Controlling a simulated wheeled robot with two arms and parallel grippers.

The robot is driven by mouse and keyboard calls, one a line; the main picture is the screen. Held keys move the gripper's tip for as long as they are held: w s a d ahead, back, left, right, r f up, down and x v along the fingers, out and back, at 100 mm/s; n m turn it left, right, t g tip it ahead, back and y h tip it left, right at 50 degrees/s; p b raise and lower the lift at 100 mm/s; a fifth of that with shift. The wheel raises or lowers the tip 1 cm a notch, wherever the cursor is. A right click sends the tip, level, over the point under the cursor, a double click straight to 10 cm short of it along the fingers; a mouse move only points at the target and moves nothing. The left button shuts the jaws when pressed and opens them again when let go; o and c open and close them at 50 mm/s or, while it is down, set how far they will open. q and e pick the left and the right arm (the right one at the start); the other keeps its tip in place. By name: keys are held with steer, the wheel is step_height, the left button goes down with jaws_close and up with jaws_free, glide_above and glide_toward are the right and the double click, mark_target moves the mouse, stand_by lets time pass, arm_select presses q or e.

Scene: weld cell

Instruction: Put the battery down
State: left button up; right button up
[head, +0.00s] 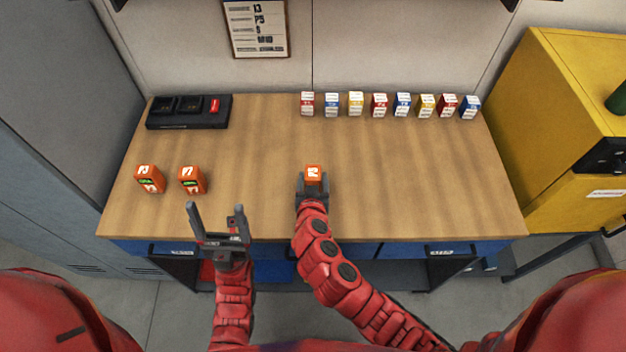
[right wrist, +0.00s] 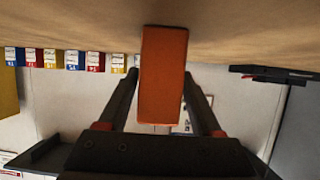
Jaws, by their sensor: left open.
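An orange battery (head: 313,173) is between the fingers of my right gripper (head: 313,184), over the middle of the workbench. In the right wrist view the battery (right wrist: 163,75) stands between the two dark fingers of my right gripper (right wrist: 162,105), with its far end close to the wooden top; I cannot tell if it touches. Two more orange batteries with green displays, one (head: 149,179) and another (head: 192,180), stand at the left of the bench. My left gripper (head: 217,213) is open and empty at the front edge, just below the second one.
The wooden workbench (head: 420,180) is clear at the right and centre. A black charger-like tray (head: 188,112) with a red part sits at the back left. A row of several small coloured boxes (head: 379,105) lines the back right. A yellow cabinet (head: 570,110) stands at the right.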

jaws_close()
steer(key=shift+r, duration=0.1)
stand_by(0.3)
